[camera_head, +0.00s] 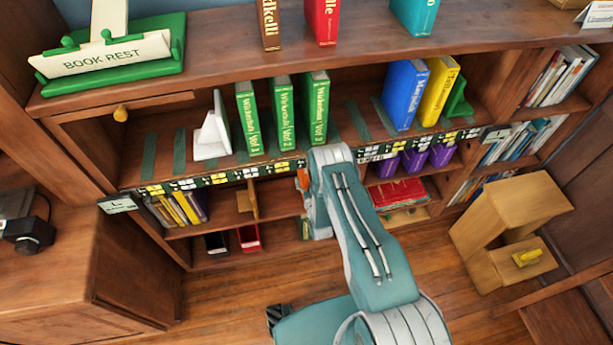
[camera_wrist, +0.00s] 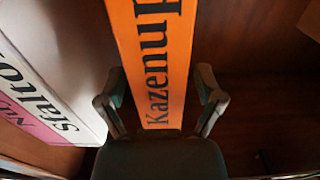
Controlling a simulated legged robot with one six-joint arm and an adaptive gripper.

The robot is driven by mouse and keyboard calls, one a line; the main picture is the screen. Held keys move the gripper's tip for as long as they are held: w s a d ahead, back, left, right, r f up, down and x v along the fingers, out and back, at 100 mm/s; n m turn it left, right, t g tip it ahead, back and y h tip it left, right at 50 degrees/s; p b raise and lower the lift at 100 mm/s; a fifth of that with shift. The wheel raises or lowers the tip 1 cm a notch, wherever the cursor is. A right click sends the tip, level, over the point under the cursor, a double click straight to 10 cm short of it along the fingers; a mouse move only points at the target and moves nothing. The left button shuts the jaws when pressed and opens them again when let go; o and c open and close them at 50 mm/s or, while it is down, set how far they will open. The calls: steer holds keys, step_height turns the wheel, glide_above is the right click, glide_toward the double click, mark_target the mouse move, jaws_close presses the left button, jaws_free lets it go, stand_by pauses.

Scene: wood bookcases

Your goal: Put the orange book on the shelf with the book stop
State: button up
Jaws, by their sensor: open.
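The orange book (camera_wrist: 158,50) stands upright in the wrist view, with black lettering "Kazenup" on its spine. My gripper (camera_wrist: 160,84) is open, with one finger on each side of the spine; I cannot tell whether they touch it. In the head view a small orange patch (camera_head: 303,180) shows beside my arm in the lower shelf, and my gripper is hidden there. A white book stop (camera_head: 212,135) stands left of the green books on the upper shelf. A green book stop (camera_head: 458,98) stands right of the yellow book on the same shelf.
A white and pink book (camera_wrist: 50,85) leans left of the orange book. Green books (camera_head: 281,115), a blue book (camera_head: 405,95) and a yellow book (camera_head: 437,92) stand on the upper shelf, with a gap between green and blue. A wooden step stool (camera_head: 510,215) stands at right.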

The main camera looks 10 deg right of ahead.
steer(key=s, duration=1)
steer(key=shift+s, duration=0.35)
